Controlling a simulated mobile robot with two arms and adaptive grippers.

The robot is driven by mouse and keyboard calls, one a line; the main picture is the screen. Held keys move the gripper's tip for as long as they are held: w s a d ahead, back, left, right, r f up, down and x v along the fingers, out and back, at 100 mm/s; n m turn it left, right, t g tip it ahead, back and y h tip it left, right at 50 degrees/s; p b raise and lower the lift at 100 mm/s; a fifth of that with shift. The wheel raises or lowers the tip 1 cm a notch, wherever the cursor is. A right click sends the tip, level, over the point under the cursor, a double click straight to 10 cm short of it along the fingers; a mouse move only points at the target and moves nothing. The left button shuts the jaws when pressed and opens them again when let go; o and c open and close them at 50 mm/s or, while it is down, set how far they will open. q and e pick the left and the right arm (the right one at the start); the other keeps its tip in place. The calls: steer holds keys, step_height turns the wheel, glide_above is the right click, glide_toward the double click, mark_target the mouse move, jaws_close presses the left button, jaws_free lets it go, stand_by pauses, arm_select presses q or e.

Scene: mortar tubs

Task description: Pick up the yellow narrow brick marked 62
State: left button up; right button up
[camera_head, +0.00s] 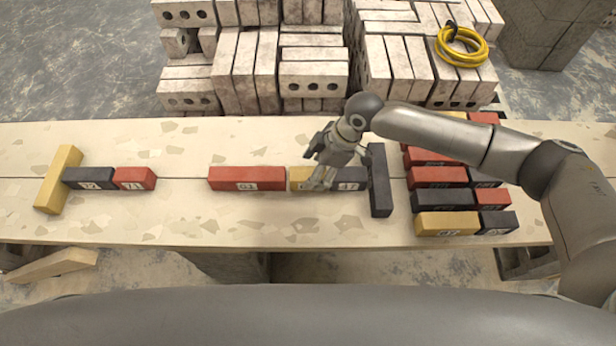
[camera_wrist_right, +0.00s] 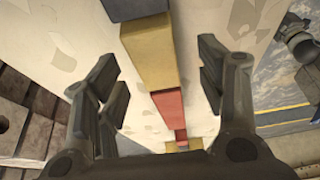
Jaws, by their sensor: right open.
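A yellow narrow brick (camera_head: 296,174) lies in a row on the plank between a red brick (camera_head: 235,174) and a dark brick (camera_head: 352,177). My gripper partly covers it, and its number is too blurred to read in full. My right gripper (camera_head: 319,180) is over this yellow brick, open and empty. In the right wrist view the yellow brick (camera_wrist_right: 150,55) and the red brick (camera_wrist_right: 168,108) run between the two spread fingers (camera_wrist_right: 160,92), with part of the dark brick (camera_wrist_right: 133,8) beyond. My left gripper is not seen.
A dark brick (camera_head: 379,180) stands crosswise at the row's right end. Stacked bricks, including a yellow one (camera_head: 447,224), lie further right. At the left are another yellow brick (camera_head: 58,180), a dark one (camera_head: 90,179) and a red one (camera_head: 135,178). The plank (camera_head: 180,215) has free room in front.

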mark_target(310, 173)
steer(key=x, duration=0.5)
steer(key=shift+w, duration=0.25)
steer(key=shift+c, duration=0.3)
steer(key=c, duration=1.2)
steer(key=shift+c, duration=0.7)
steer(key=shift+r, duration=0.15)
